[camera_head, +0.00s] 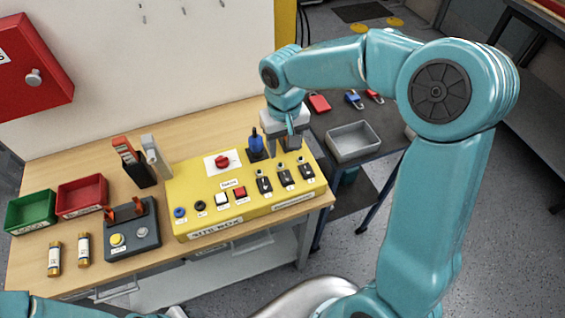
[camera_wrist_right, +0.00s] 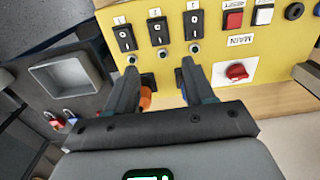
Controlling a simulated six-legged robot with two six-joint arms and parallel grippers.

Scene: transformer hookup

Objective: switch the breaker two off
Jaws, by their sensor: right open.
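The yellow switch box (camera_head: 215,213) sits on the wooden bench. Three black rocker breakers stand in a row on its right part; the middle one (camera_head: 284,177) also shows in the right wrist view (camera_wrist_right: 158,32). Each has a small round lamp beside it. Their number labels are too small to read, and I cannot tell the rocker positions surely. My right gripper (camera_head: 284,153) is open and empty, pointing down over the box's back right, behind the breaker row. In the wrist view its fingers (camera_wrist_right: 156,75) reach toward the middle breaker, apart from it.
A blue handle (camera_head: 256,141) stands beside my right gripper. A red knob (camera_head: 222,161) and several buttons are on the box. A grey tray (camera_head: 353,141) and padlocks (camera_head: 319,103) lie on the dark side table. Fuses, bins and a grey fixture (camera_head: 131,232) stand left.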

